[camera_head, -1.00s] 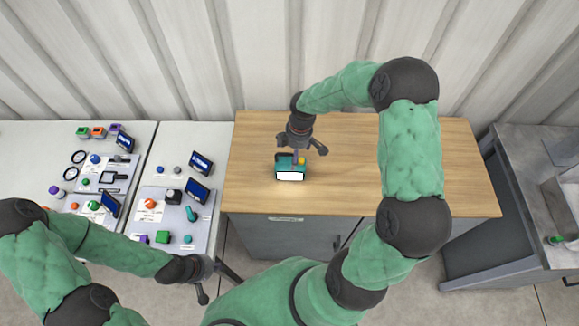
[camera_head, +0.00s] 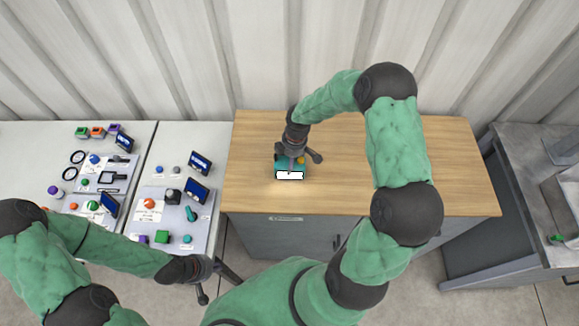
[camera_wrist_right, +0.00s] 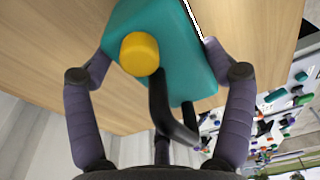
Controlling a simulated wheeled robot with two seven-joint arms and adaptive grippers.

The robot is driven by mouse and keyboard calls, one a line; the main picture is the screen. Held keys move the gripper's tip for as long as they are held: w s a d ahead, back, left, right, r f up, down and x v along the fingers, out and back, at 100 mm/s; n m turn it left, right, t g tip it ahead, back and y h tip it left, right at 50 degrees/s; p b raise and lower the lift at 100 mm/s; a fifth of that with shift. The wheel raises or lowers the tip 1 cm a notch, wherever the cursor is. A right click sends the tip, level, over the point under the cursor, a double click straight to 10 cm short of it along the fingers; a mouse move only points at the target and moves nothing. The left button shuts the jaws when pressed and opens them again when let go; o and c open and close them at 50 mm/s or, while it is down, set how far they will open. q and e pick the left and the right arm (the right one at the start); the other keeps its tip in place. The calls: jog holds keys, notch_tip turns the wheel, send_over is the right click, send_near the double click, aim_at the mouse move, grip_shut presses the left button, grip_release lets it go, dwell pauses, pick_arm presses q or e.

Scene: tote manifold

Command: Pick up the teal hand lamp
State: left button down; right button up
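The teal hand lamp (camera_head: 281,163) sits on the wooden worktop (camera_head: 400,170), with a white front face. In the right wrist view the lamp (camera_wrist_right: 183,75) shows a teal body, a round yellow knob (camera_wrist_right: 139,54) and a dark handle. My right gripper (camera_head: 297,160) is down over the lamp. In the wrist view its fingers (camera_wrist_right: 158,62) are spread on either side of the teal body; whether the tips touch it is hard to tell. My left gripper (camera_head: 218,284) is open and empty, low in front of the white tables.
White tables (camera_head: 145,180) on the left hold several small coloured parts, panels and dark screens. A grey bench (camera_head: 520,175) stands at the right. The worktop around the lamp is clear. A corrugated wall (camera_head: 180,60) closes the back.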

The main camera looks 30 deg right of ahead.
jog(key=shift+c, duration=0.6)
jog(key=shift+r, duration=0.55)
notch_tip(320, 180, up, 2)
jog(key=shift+r, duration=0.1)
jog(key=s+r, duration=0.3)
jog(key=s, duration=0.1)
jog(key=s+a+r, duration=0.1)
jog(key=s+r, duration=0.2)
jog(key=s, duration=0.2)
jog(key=s+a+r, duration=0.1)
jog(key=s+r, duration=0.2)
jog(key=s, duration=0.1)
jog(key=shift+s+a+r+p, duration=0.25)
jog(key=shift+s+r+p, duration=0.15)
